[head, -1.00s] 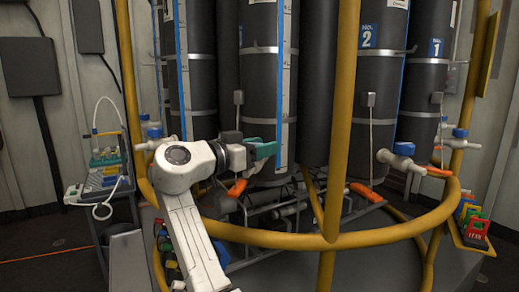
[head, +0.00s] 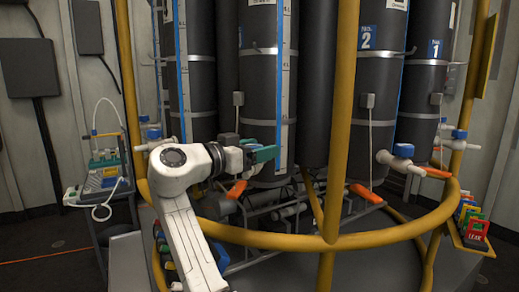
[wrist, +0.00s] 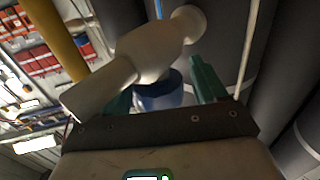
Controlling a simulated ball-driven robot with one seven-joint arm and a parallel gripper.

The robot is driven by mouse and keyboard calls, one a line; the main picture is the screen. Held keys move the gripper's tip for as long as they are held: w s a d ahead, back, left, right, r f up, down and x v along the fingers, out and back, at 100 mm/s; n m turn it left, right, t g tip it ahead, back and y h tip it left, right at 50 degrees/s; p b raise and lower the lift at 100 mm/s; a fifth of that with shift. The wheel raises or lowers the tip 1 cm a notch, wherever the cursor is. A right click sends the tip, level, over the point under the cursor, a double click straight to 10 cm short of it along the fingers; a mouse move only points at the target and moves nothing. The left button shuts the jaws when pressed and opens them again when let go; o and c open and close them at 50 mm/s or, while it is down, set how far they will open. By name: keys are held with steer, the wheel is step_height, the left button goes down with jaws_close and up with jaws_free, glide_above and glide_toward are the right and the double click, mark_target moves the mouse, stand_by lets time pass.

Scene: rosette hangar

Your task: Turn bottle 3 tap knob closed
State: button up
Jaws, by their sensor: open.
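My gripper (head: 264,154), with green fingers, is in front of the lower part of a dark bottle (head: 262,95) in the middle of the head view. This bottle's number is not readable. In the wrist view my gripper (wrist: 163,92) is open, with one finger on each side of a blue tap knob (wrist: 160,95). Contact with the knob cannot be told. The white tap body (wrist: 150,52) extends beyond the knob and partly covers the left finger. In the head view, this tap is hidden behind my arm and gripper.
A yellow rail (head: 285,240) curves around the bottles, with a yellow post (head: 340,110) right of my gripper. Bottle 2 (head: 371,90) and bottle 1 (head: 428,90) stand to the right. Another blue-knobbed tap (head: 403,150) is by bottle 2. Coloured tags (head: 473,222) sit at far right.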

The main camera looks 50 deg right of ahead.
steer(key=w+a, duration=0.1)
steer(key=a, duration=0.9)
steer(key=shift+p, duration=0.4)
